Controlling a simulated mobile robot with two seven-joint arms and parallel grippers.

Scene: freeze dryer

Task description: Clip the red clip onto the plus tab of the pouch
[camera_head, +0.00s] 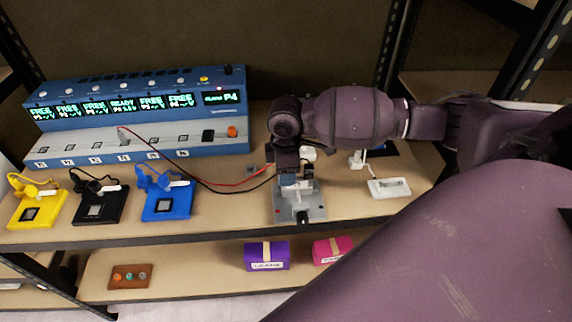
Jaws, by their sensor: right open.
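My right gripper (291,168) reaches in from the right and points down over a grey fixture (312,213). Its jaws are open, though the fingers are small and dark here. A small pale, bluish piece that may be the pouch (293,182) stands in the fixture just under the gripper. Its tabs are too small to tell apart. A red lead (236,184) and a black lead (225,191) run from the blue instrument to the fixture area. The red lead ends beside the gripper; the red clip itself is hidden or too small to make out. My left gripper is not in view.
The blue instrument (225,84) with lit displays stands at the back left. Yellow (52,205), black (113,207) and blue (181,205) stands line the front left edge. A white tray (376,190) lies right of the fixture. Boxes sit on the lower shelf (195,264).

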